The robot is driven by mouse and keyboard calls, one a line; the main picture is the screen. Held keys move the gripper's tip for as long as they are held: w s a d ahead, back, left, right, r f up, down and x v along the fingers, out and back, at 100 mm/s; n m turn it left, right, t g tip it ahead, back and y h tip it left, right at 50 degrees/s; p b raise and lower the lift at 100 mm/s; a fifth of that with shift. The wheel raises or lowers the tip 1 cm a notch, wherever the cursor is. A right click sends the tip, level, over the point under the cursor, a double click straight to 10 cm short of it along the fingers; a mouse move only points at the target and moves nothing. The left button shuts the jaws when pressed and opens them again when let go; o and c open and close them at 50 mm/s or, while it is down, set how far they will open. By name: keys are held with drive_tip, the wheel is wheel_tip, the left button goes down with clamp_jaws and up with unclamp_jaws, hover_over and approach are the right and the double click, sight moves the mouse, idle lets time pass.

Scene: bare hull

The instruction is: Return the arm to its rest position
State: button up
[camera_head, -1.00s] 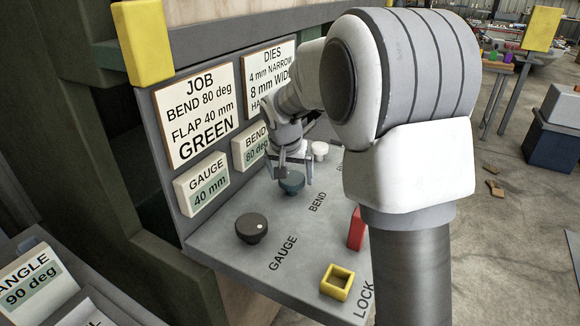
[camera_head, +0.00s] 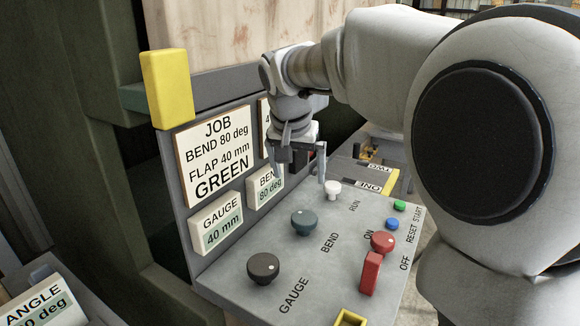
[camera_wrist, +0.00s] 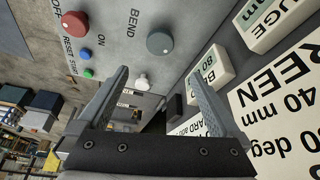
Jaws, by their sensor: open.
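My gripper (camera_head: 297,163) is open and empty in the head view. It hangs above the far part of the grey control panel (camera_head: 240,275), in front of the sign board. In the wrist view my gripper (camera_wrist: 165,85) shows two spread fingers with nothing between them but the panel beyond. The teal BEND knob (camera_head: 304,222) stands below and nearer, apart from the fingers. The white RUN knob (camera_head: 333,189) is close to the right fingertip in the head view; I cannot tell the exact gap. My arm reaches in from the right and hides part of the signs.
A black GAUGE knob (camera_head: 263,268), a red knob (camera_head: 382,242), a red lever (camera_head: 370,273), a green button (camera_head: 399,205) and a blue button (camera_head: 392,224) stand on the panel. A yellow block (camera_head: 167,88) sits at the board's upper left corner. A yellow frame (camera_head: 350,318) is at the front.

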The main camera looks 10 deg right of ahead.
drive_tip(key=shift+r, duration=0.1)
drive_tip(key=s+d+f+n+y, duration=0.1)
drive_tip(key=s+f+n, duration=0.1)
drive_tip(key=s, duration=1.1)
drive_tip(key=s+d+f+n+t+y, duration=0.1)
drive_tip(key=s+d+f+n, duration=0.1)
drive_tip(key=s, duration=1.1)
drive_tip(key=shift+f+n, duration=0.5)
drive_tip(key=shift+f, duration=0.3)
drive_tip(key=shift+w+d, duration=0.1)
